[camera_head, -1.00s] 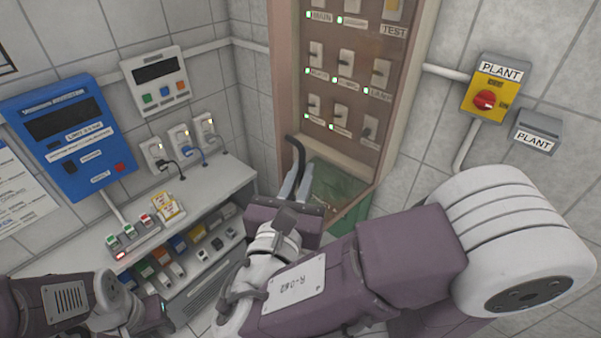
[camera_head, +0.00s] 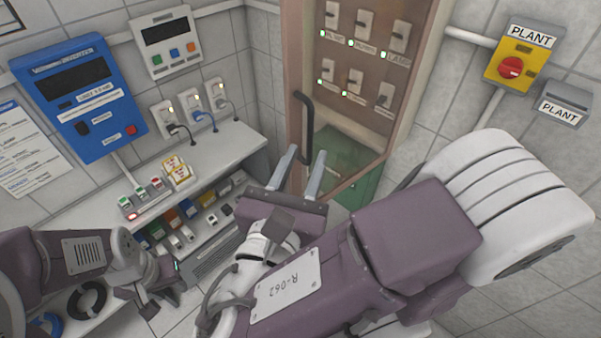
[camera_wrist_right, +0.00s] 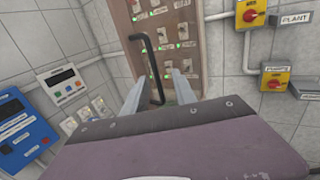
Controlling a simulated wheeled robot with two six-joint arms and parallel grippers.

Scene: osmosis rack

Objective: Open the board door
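The board door (camera_head: 297,35) is a tall framed door with a see-through pane, and it looks closed over the switch board. Its black bar handle (camera_head: 304,125) is upright on the left side of the frame. My right gripper (camera_head: 301,168) is open and empty, just below and in front of the handle in the head view. In the right wrist view, the handle (camera_wrist_right: 156,70) appears between the two open fingers (camera_wrist_right: 159,93), with no visible contact. My left gripper (camera_head: 160,290) is low at the left, away from the door, and its fingers are unclear.
A white shelf (camera_head: 105,208) with small coloured items stands left of the door. Above it are a blue wall unit (camera_head: 80,95), a white display unit (camera_head: 167,40) and plugged sockets (camera_head: 190,112). A yellow box with a red switch (camera_head: 510,67) is on the right wall.

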